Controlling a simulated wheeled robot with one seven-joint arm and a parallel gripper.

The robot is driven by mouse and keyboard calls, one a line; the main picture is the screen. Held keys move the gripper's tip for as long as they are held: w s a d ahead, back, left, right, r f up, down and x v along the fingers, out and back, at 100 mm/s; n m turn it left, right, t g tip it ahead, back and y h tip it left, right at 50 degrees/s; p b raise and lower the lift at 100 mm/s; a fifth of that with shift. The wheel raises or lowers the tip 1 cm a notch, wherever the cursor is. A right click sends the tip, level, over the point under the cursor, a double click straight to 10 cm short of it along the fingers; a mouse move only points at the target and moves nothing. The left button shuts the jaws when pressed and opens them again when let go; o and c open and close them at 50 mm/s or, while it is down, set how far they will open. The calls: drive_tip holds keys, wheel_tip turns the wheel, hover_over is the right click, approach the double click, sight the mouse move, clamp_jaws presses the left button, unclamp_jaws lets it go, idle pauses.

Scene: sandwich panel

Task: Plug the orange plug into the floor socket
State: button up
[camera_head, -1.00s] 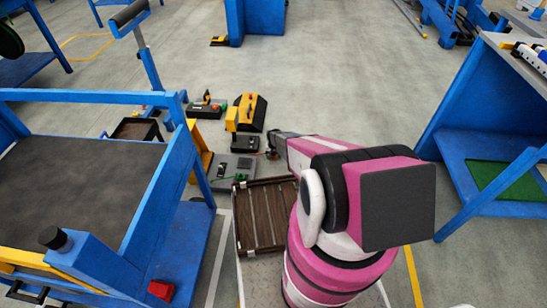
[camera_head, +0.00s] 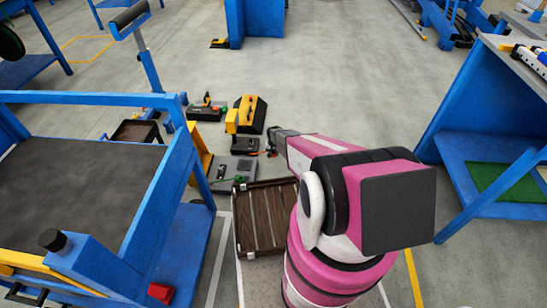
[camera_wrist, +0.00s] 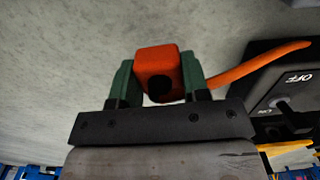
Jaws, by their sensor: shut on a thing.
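The orange plug (camera_wrist: 158,72) sits between the green fingers of my gripper (camera_wrist: 159,80) in the wrist view, with a dark round opening on its near face. My gripper is shut on it. An orange cord (camera_wrist: 245,72) runs from the plug to the right, over a black box marked OFF. In the head view my gripper (camera_head: 270,148) is low over the floor, beside a group of small units; the plug is too small to make out clearly there. I cannot tell which unit is the floor socket.
The black OFF box (camera_wrist: 290,85) is close on the right in the wrist view. Grey (camera_head: 232,174) and yellow-black (camera_head: 252,113) units stand left of my gripper. A brown slatted tray (camera_head: 262,215) lies nearer. A blue bench (camera_head: 170,190) is at left; open floor lies beyond.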

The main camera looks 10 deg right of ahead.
drive_tip(key=s+a+r, duration=0.6)
drive_tip(key=a+r, duration=0.1)
drive_tip(key=a, duration=0.3)
approach(245, 164)
drive_tip(key=shift+s+a+f, duration=0.1)
drive_tip(key=shift+a+f, duration=0.05)
idle(0.4)
drive_tip(key=shift+f, duration=0.2)
drive_tip(key=shift+f, duration=2.75)
drive_tip(key=shift+f, duration=0.55)
drive_tip(key=o, duration=1)
drive_tip(key=shift+c, duration=0.2)
